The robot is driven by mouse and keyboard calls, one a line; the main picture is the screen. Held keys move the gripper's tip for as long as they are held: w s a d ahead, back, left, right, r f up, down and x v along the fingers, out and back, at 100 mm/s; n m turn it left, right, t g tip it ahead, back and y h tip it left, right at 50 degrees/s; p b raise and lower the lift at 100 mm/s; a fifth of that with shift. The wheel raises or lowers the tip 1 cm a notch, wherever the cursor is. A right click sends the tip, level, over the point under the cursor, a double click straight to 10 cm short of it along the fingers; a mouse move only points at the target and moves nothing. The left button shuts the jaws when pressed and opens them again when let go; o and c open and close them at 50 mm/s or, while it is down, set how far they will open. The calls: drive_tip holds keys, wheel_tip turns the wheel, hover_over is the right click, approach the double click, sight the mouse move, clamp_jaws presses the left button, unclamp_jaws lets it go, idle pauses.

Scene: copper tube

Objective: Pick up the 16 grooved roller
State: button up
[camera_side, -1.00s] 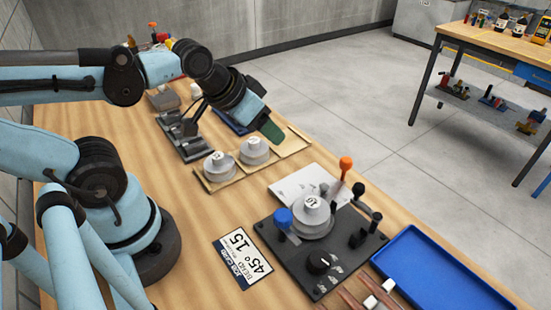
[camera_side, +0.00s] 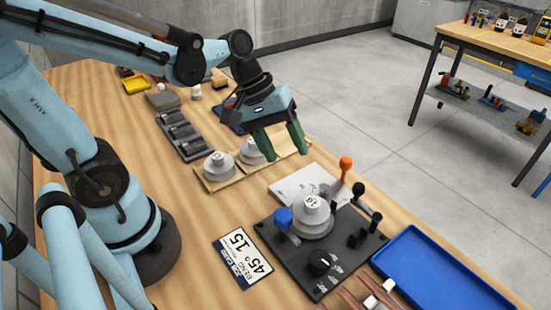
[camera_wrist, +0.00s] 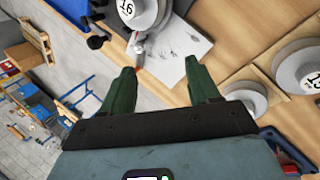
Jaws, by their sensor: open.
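The grey grooved roller marked 16 (camera_side: 311,212) sits on the black bending fixture (camera_side: 318,262); it also shows at the top edge of the wrist view (camera_wrist: 140,14), partly cut off. Two similar grey rollers, a near one (camera_side: 218,168) and a far one (camera_side: 247,152), sit on a wooden tray (camera_side: 214,186). My gripper (camera_side: 283,152) is open and empty, its green fingers pointing down near the tray's right part and partly hiding the far roller. In the wrist view my gripper (camera_wrist: 160,68) has nothing between its fingers, and the 16 roller is beyond them.
The fixture carries a blue knob (camera_side: 283,217), an orange-topped lever (camera_side: 345,164) and black posts. A white sheet (camera_side: 298,184) lies behind it. A bend card (camera_side: 242,258) lies to its left, a blue tray (camera_side: 440,275) to its right. Bare wood lies left of the card.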

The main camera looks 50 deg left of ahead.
sight(312, 201)
drive_tip(key=d+f+n+g+h, duration=0.1)
drive_tip(key=d+f+n+h, duration=0.1)
drive_tip(key=d, duration=0.1)
drive_tip(key=d+f+n+g+h, duration=0.2)
drive_tip(key=n+h, duration=0.1)
drive_tip(key=d+f+n+g+h, duration=0.2)
drive_tip(key=d, duration=0.1)
drive_tip(key=shift+s+d+n+h, duration=0.15)
drive_tip(key=shift+d+n+h, duration=0.15)
drive_tip(key=shift+n, duration=0.1)
idle(0.4)
clamp_jaws()
